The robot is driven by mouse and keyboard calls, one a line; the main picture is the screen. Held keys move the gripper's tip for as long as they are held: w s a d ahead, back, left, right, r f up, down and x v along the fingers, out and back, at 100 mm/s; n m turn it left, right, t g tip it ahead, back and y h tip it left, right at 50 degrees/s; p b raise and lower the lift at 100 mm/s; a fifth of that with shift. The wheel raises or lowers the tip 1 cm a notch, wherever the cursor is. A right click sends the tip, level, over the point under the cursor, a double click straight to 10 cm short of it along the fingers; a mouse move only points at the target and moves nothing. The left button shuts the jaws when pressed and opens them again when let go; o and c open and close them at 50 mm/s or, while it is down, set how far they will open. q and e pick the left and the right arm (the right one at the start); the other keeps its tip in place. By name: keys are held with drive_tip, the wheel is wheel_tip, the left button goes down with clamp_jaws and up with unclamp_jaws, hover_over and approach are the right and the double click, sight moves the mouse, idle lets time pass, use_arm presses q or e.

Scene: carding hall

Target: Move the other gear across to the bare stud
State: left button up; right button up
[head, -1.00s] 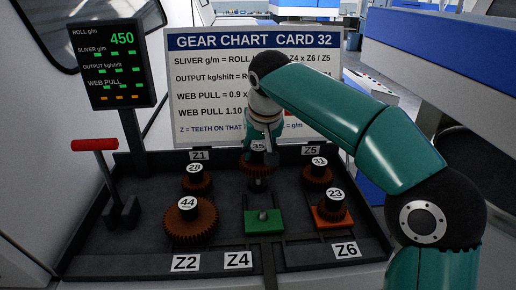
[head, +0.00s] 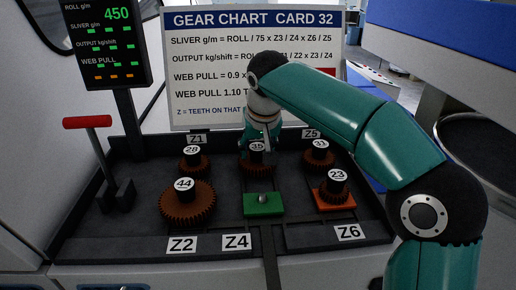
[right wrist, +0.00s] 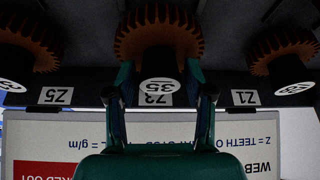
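The bare stud (head: 263,198) stands on a green plate (head: 263,210) behind the Z4 label. The brown gear marked 35 (head: 257,168) sits directly behind it at the back middle; the right wrist view shows it (right wrist: 160,42) beside a Z3 label. The gear marked 23 (head: 335,198) sits on an orange plate (head: 335,208) by Z6. My right gripper (head: 261,142) is over gear 35, its fingers either side of the black hub; in the right wrist view the gripper (right wrist: 160,85) looks open, with gaps beside the hub. My left gripper is out of view.
Gears 44 (head: 187,208) and 28 (head: 193,165) stand on the left, gear 31 (head: 319,162) at back right. A red-handled lever (head: 88,122) and a display (head: 106,42) are farther left. The chart board (head: 215,60) rises close behind the gears.

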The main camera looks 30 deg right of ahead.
drive_tip(key=shift+o, duration=0.7)
drive_tip(key=shift+r, duration=0.1)
drive_tip(key=v, duration=1.1)
drive_tip(key=shift+s+r, duration=0.15)
drive_tip(key=shift+r, duration=0.2)
